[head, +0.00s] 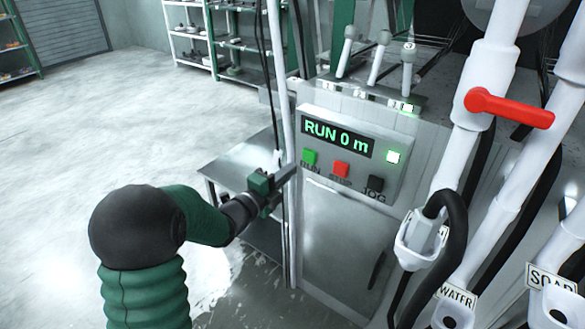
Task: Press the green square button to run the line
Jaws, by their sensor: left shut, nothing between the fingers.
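My right gripper is not in view.
A red-handled valve (508,108) and white pipes stand on the right, with labels WATER (456,294) and SOAP (551,279). Several levers (378,58) rise behind the panel. A low metal table (238,165) stands behind my left arm. The floor at left is clear.

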